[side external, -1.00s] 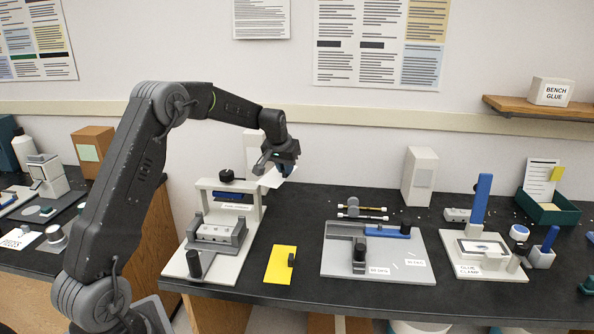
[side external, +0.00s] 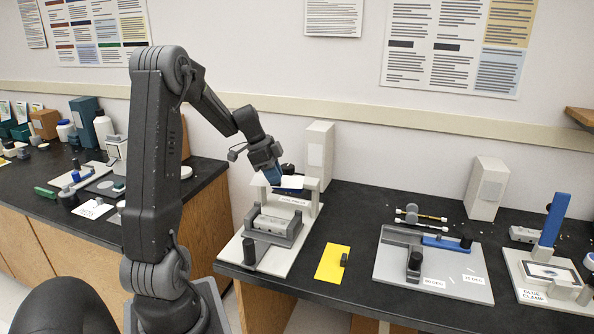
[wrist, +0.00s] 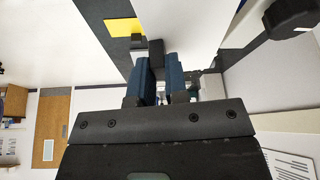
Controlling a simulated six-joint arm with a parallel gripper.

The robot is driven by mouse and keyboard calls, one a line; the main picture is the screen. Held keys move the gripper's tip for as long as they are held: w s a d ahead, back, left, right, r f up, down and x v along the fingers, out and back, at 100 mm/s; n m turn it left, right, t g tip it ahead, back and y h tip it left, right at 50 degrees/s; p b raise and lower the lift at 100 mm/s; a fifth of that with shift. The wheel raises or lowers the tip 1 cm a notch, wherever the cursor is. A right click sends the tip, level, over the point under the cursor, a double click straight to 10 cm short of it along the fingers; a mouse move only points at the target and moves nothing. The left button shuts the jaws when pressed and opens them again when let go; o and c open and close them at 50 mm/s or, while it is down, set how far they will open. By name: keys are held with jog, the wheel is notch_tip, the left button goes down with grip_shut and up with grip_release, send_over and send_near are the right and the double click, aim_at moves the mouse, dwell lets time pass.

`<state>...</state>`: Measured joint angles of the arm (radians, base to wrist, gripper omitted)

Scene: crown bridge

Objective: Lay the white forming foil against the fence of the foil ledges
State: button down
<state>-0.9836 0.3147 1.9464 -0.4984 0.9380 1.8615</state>
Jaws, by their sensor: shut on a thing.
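My gripper (side external: 279,180) is shut on the white forming foil (side external: 294,182), a thin white sheet showing to the right of the fingers. In the wrist view the blue fingers (wrist: 160,80) close on a small dark block at the edge of the white sheet (wrist: 185,25). The gripper is at the crossbar of a light frame stand (side external: 312,186), with the foil close above or at the bar. I cannot tell whether they touch. A blue part (side external: 287,191) shows under the foil. A grey block fixture (side external: 272,229) sits on the stand's base. The ledges' fence cannot be made out.
A black knob (wrist: 290,17) is close to the foil at right in the wrist view. A tall white box (side external: 319,150) stands behind the stand. A yellow card (side external: 330,262) lies to its right, then a grey plate fixture (side external: 385,270). A dark post (side external: 249,250) stands in front.

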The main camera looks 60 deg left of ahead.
jog(key=s+f+m, duration=0.2)
jog(key=s+f, duration=0.1)
jog(key=f, duration=0.2)
jog(key=shift+s+d+g+h, duration=0.3)
jog(key=shift+s+d, duration=0.05)
jog(key=shift+d, duration=0.05)
jog(key=shift+f, duration=3)
jog(key=shift+f, duration=0.3)
jog(key=c, duration=1.1)
grip_release()
jog(key=shift+o, duration=0.2)
